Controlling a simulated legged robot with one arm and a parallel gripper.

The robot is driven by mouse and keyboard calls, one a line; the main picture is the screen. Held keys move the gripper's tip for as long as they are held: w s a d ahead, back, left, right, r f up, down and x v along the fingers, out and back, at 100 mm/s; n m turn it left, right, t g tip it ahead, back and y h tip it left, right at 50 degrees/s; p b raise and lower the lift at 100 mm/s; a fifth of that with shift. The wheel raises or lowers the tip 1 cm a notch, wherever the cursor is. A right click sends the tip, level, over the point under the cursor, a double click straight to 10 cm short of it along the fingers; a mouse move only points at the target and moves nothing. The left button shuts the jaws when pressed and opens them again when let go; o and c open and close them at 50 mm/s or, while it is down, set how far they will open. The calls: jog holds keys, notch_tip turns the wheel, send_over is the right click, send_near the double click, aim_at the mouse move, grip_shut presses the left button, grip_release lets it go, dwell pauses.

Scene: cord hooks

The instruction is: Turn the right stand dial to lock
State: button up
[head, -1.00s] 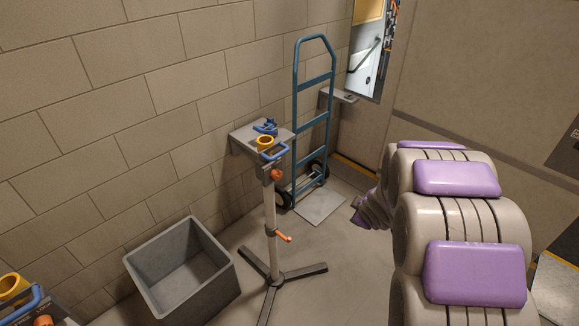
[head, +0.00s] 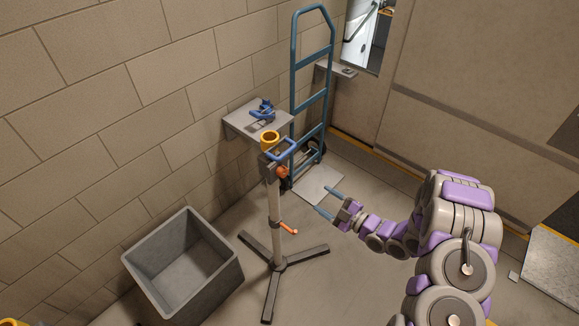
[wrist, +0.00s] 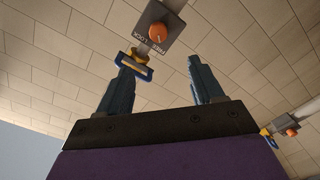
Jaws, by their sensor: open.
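The right stand (head: 275,205) is an upright grey post on a three-legged base, with a yellow cup and a blue loop on top. Its orange dial (head: 282,172) sits just below the top. In the wrist view an orange dial (wrist: 158,33) is on a grey plate lettered FREE and LOCK, beyond the fingertips. I cannot tell clearly which word its mark points to. My gripper (head: 322,199) is open and empty, to the right of the stand and apart from it. Its two blue fingers (wrist: 160,66) are spread in the wrist view.
An open grey bin (head: 185,265) stands left of the stand. A wall shelf (head: 250,118) with a blue clamp and a blue hand truck (head: 294,80) are behind it. Another stand with an orange dial (wrist: 292,132) shows at the wrist view's right.

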aim_at(285, 174)
jog(key=b+x, duration=0.1)
jog(key=x, duration=0.7)
jog(key=b+x, duration=0.1)
jog(key=x, duration=0.8)
jog(key=shift+a+r+b, duration=0.15)
jog(key=shift+r+b, duration=0.05)
jog(key=shift+b, duration=0.1)
jog(key=c, duration=1.1)
jog(key=shift+o, duration=0.2)
